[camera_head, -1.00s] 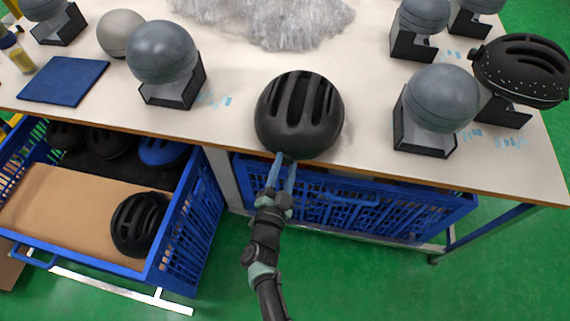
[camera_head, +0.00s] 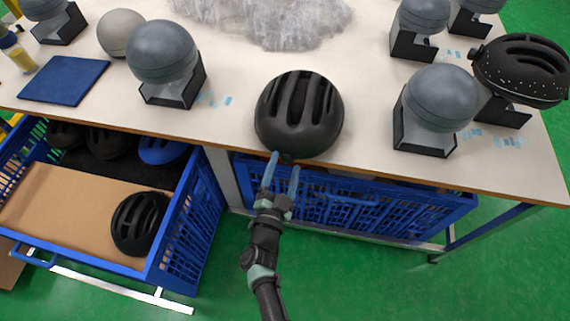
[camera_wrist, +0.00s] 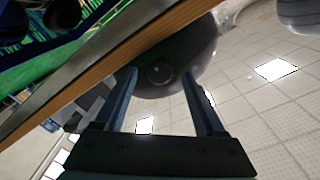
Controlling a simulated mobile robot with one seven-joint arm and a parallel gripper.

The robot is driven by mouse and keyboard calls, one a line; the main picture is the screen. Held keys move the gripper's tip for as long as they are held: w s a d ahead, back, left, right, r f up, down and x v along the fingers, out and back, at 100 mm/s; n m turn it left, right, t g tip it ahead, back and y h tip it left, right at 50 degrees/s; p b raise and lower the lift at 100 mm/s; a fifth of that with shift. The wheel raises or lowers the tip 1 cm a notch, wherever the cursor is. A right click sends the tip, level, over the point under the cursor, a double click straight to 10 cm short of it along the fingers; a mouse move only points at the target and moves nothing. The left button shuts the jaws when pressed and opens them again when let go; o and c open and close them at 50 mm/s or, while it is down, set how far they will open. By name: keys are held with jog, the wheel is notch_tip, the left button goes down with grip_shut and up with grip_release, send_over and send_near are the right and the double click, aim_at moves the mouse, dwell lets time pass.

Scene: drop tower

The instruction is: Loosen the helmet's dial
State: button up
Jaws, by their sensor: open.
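A black vented helmet (camera_head: 299,112) sits on the white table near its front edge, in the middle of the head view. Its dial (camera_head: 287,158) shows as a small dark knob at the helmet's near lower rim. In the wrist view the dial (camera_wrist: 160,73) is a round dark knob, seen between and beyond the fingertips. My gripper (camera_head: 284,162) is open, with one blue finger on each side of the dial in the head view. In the wrist view my gripper (camera_wrist: 160,75) has nothing held between its fingers. I cannot tell whether a finger touches the helmet.
The wooden table edge (camera_wrist: 110,75) runs close beside the left finger in the wrist view. Grey headforms on black stands (camera_head: 440,98) (camera_head: 163,52) flank the helmet. A speckled black helmet (camera_head: 522,70) is at right. An open blue crate (camera_head: 185,225) holds helmets below left.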

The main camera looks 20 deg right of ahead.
jog(key=p+v, duration=0.1)
jog(key=v, duration=1.1)
jog(key=shift+p, duration=0.3)
jog(key=shift+s, duration=0.1)
jog(key=w+a+r+n+t+y, duration=0.25)
jog(key=w+r, duration=0.25)
jog(key=r, duration=0.7)
jog(key=w+a+r+n+t+y+p, duration=0.1)
jog(key=w+a+r+n+t+y, duration=0.25)
jog(key=r, duration=0.85)
jog(key=w+a+r+n+t+y, duration=0.1)
jog(key=w+a+r+t+y, duration=0.2)
jog(key=w+r, duration=0.65)
jog(key=s+a+r+n+t+y+p, duration=0.1)
jog(key=s+a+r+n+y, duration=0.2)
jog(key=r, duration=1)
jog(key=s+r+n+t+y, duration=0.2)
jog(key=s+r+n, duration=0.25)
jog(key=r, duration=0.95)
jog(key=s+d+r+h, duration=0.3)
jog(key=s+r, duration=0.8)
jog(key=shift+s+d+r+t+p, duration=0.35)
jog(key=shift+r+t+p, duration=0.05)
